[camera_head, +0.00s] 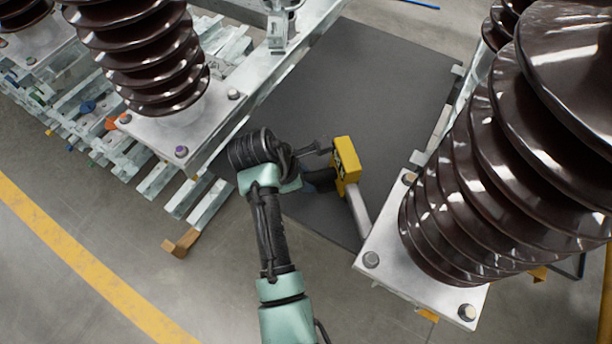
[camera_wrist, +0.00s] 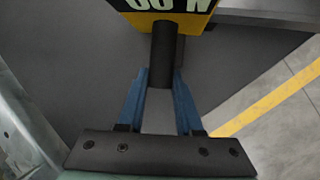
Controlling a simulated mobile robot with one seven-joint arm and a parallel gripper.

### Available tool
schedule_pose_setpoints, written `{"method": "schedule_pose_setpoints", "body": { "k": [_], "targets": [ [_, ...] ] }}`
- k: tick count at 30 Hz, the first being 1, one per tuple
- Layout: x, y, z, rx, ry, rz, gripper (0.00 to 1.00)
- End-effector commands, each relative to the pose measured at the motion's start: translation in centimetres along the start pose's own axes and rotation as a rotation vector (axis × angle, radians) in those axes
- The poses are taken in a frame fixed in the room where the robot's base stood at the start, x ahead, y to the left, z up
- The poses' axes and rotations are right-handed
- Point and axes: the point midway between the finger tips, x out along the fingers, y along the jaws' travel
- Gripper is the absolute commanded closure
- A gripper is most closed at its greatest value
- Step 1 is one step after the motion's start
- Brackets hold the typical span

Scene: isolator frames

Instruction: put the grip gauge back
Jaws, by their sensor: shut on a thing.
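The grip gauge (camera_head: 346,160) is a yellow block with black markings, with a dark handle below it. In the wrist view the gauge's yellow face (camera_wrist: 168,14) with part of its "60 N" lettering shows at the top edge, cut off by the frame. My gripper (camera_wrist: 160,84) is shut on the gauge's dark cylindrical handle, one blue finger on each side. In the head view my gripper (camera_head: 318,178) is at the middle of the picture, and the gauge is held above the dark mat. The fingertips are partly hidden behind the handle.
A dark grey mat (camera_head: 340,75) covers the floor between metal frames. A large brown ribbed insulator (camera_head: 470,200) on a bolted plate (camera_head: 385,240) stands close at right. Another insulator (camera_head: 150,55) stands at left, near slatted metal pieces. A yellow floor line (camera_head: 90,275) runs at lower left.

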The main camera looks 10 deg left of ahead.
Motion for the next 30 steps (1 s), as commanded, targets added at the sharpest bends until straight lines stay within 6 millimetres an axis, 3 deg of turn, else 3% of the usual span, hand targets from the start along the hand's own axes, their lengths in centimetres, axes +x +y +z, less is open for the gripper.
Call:
{"method": "schedule_pose_setpoints", "body": {
  "k": [1,5,17,30],
  "targets": [
    [0.0,0.0,0.0,0.000,0.000,-0.001,0.60],
    [0.0,0.0,0.0,0.000,0.000,-0.001,0.37],
    [-0.8,0.1,0.0,0.000,0.000,0.002,0.36],
    [-9.4,0.1,0.0,0.000,0.000,0.004,0.36]
  ]
}}
